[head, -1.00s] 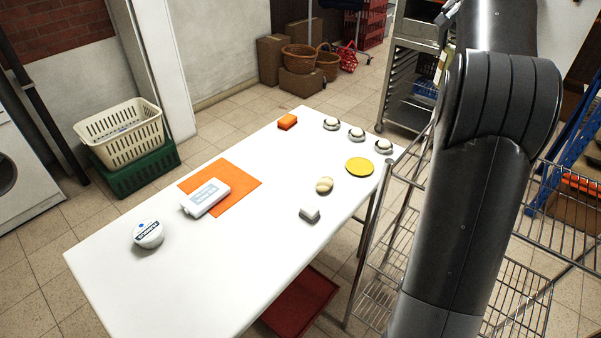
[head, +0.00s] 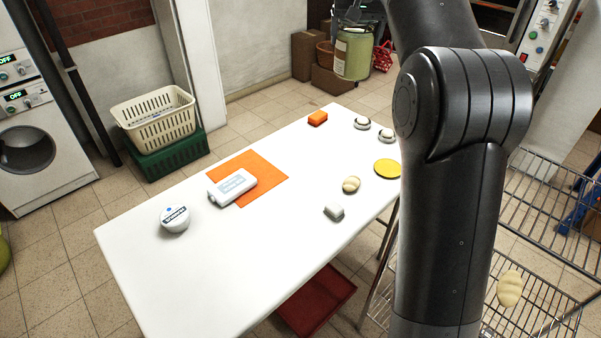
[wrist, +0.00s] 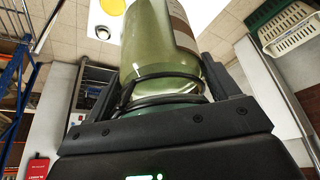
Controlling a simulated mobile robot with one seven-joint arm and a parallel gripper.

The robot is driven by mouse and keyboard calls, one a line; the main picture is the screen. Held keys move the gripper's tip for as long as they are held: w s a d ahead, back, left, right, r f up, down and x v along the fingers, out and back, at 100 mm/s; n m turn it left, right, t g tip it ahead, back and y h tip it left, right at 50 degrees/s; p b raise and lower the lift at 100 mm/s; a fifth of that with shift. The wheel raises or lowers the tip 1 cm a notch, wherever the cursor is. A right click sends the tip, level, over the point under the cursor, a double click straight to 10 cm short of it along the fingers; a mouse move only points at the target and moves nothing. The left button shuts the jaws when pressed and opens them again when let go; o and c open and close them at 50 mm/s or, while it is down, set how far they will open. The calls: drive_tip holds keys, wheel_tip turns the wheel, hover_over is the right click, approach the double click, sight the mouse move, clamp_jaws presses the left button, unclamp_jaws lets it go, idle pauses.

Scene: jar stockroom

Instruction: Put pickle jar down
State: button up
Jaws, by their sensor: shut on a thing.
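The pickle jar (head: 353,54) is a pale green, see-through jar with a light label. In the head view it hangs in the air beyond the far end of the white table (head: 190,290). My gripper (wrist: 166,92) is shut on it, with the fingers on either side of the jar (wrist: 155,45) in the wrist view. The jar's far end is cut off there by the picture's top edge. My arm covers the table's right edge in the head view.
An orange mat (head: 268,183) bears a white device (head: 232,187). The table's front left is bare.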

drive_tip(key=shift+s+a+f, duration=0.1)
drive_tip(key=shift+a+f, duration=0.05)
drive_tip(key=shift+a, duration=0.35)
drive_tip(key=shift+a+f, duration=0.15)
drive_tip(key=shift+a, duration=0.35)
wheel_tip(320, 180, down, 32)
drive_tip(key=w+a+f, duration=0.3)
drive_tip(key=a+f, duration=0.8)
drive_tip(key=f, duration=0.1)
drive_tip(key=shift+w, duration=0.4)
drive_tip(key=o, duration=1.8)
drive_tip(key=shift+f, duration=0.15)
